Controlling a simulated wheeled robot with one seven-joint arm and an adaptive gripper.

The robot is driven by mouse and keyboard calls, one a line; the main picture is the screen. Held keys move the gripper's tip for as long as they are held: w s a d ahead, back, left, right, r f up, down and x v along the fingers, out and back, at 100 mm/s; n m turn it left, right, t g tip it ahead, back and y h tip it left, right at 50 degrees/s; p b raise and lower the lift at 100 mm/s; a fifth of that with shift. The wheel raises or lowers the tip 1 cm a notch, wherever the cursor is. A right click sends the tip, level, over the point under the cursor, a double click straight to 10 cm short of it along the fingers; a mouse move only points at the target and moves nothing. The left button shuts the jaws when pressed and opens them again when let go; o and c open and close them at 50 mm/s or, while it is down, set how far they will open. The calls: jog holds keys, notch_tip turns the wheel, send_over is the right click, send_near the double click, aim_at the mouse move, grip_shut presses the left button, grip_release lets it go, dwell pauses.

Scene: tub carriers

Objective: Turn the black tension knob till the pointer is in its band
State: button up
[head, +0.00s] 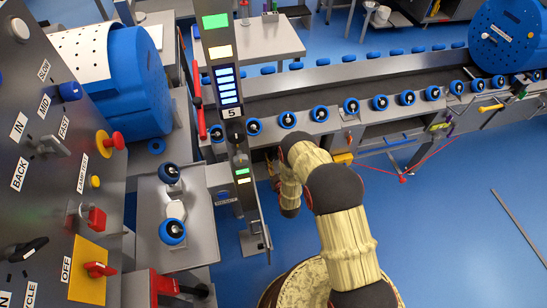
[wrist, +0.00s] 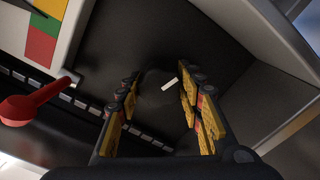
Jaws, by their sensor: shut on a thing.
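In the wrist view my gripper (wrist: 158,92) has its two yellow-padded fingers on either side of the black tension knob (wrist: 155,84), and is shut on it. The knob is dark against a dark panel, so its outline is faint. A short white mark (wrist: 169,85) shows on it, slanted up to the right. A plate with yellow, red and green patches (wrist: 42,28) is at the upper left; I cannot make out a pointer on it. In the head view the knob is not visible and my gripper is hidden behind my arm.
A pale panel edge (wrist: 265,30) is at upper right. In the head view a conveyor (head: 370,85) runs behind my arm, and a control panel (head: 60,170) stands left. Blue floor at right is mostly clear.

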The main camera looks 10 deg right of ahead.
jog(key=m+b, duration=0.1)
jog(key=m, duration=0.2)
jog(key=shift+m, duration=0.4)
jog(key=m, duration=0.3)
jog(key=shift+f+m+b, duration=0.1)
jog(key=shift+m+b, duration=0.2)
jog(key=m+b, duration=0.1)
jog(key=m, duration=0.5)
jog(key=shift+m, duration=0.4)
jog(key=o, duration=1.2)
jog(key=shift+c, duration=0.2)
jog(key=s, duration=1.2)
